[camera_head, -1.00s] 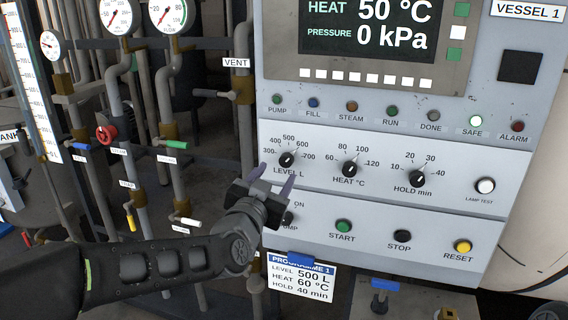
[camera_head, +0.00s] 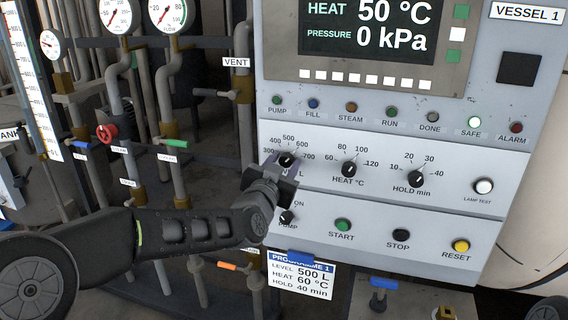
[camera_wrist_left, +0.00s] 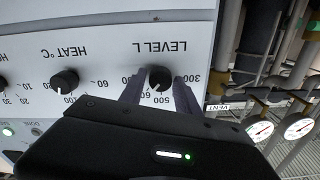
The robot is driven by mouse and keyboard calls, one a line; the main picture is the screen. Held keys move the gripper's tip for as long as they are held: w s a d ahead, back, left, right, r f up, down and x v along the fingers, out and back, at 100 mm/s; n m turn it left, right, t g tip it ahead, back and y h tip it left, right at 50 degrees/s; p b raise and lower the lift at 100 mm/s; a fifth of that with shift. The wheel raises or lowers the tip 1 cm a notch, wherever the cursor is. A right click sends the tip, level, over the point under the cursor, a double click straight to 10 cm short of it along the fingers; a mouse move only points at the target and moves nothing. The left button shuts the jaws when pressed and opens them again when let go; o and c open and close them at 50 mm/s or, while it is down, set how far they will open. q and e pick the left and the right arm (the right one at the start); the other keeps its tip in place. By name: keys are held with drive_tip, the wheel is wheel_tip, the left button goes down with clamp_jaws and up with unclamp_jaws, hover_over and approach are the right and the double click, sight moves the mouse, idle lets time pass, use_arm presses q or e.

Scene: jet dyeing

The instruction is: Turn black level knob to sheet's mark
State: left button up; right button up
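The black level knob (camera_head: 286,160) sits on the sloping panel, on a dial marked 300 to 700. It also shows in the left wrist view (camera_wrist_left: 159,77), where its white pointer seems to face roughly the 500 side; the exact mark is hard to read. My left gripper (camera_head: 287,167) is at the knob, with one purple finger on each side of it. In the left wrist view the fingers (camera_wrist_left: 160,90) are apart, with the knob between their tips; I cannot tell whether they touch it. The programme sheet (camera_head: 301,275) below reads level 500 L. My right gripper is out of view.
The heat knob (camera_head: 349,169) and hold knob (camera_head: 416,178) are to the right on the same panel. Below are the pump switch (camera_head: 287,217), start (camera_head: 343,225), stop (camera_head: 401,235) and reset (camera_head: 461,246) buttons. Pipes and valves stand at left.

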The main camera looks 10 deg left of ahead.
use_arm(q)
clamp_jaws()
idle(0.4)
drive_tip(key=shift+f+n+b, duration=0.15)
drive_tip(key=shift+n+b, duration=0.45)
drive_tip(key=shift+b, duration=0.3)
drive_tip(key=n+b, duration=0.2)
drive_tip(key=b, duration=0.1)
drive_tip(key=shift+n, duration=0.4)
drive_tip(key=shift+n+b, duration=0.9)
drive_tip(key=shift+n, duration=0.2)
drive_tip(key=shift+n+b, duration=0.55)
drive_tip(key=shift+n, duration=0.25)
